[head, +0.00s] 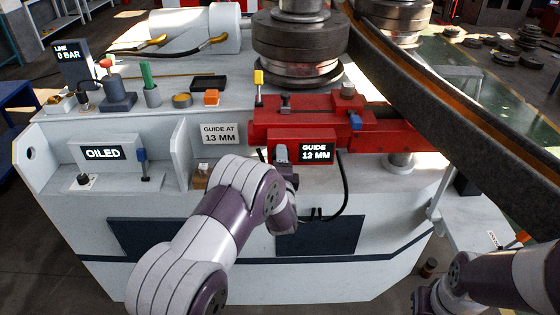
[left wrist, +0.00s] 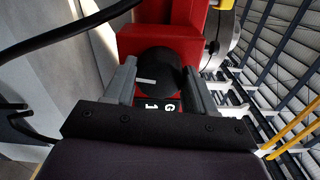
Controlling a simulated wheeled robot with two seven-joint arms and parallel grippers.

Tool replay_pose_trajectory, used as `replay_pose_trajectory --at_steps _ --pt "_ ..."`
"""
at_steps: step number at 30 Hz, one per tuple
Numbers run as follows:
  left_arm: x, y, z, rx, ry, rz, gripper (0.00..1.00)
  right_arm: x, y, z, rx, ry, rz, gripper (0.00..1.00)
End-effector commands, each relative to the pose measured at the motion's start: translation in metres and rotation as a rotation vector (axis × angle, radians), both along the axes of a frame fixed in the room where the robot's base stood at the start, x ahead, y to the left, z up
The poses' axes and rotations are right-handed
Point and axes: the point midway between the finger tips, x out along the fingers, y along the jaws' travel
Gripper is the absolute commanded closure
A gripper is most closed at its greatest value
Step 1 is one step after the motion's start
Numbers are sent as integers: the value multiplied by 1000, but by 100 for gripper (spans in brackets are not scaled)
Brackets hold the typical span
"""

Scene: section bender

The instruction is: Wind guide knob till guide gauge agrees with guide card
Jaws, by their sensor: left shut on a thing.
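The guide gauge (head: 317,152) on the red guide block reads "GUIDE 12 MM". The guide card (head: 220,134) on the machine's front, left of it, reads "GUIDE AT 13 MM". The guide knob (left wrist: 158,75) is round and black with a white line lying nearly level in the left wrist view. My left gripper (left wrist: 160,70) is shut on the knob, one grey finger on each side. In the head view the left gripper (head: 281,156) is just left of the gauge, and the knob is hidden there. My right arm shows at lower right; its gripper is out of sight.
The red guide block (head: 290,110) sits below the dark rollers (head: 299,45). A curved steel section (head: 430,100) runs to the right. A black cable (head: 345,190) hangs right of the gauge.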

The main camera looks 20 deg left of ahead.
Motion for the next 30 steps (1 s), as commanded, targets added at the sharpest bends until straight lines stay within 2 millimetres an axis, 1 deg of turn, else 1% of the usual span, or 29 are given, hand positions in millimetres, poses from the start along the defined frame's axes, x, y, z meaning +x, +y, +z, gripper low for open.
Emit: replay_pose_trajectory --at_steps 9,25,26,27,28,30 --pt "0 0 1 106 28 2 75 0 0 1 0 0 0 100" --pt "0 0 2 127 33 2 75 0 0 1 0 0 0 100" --pt "0 0 2 127 33 2 42 0 0 1 0 0 0 100" --pt "1 0 2 127 33 2 29 0 0 1 0 0 0 100" --pt "0 0 2 127 33 2 19 0 0 1 0 0 0 100" --pt "0 0 1 127 34 2 19 0 0 1 0 0 0 100"
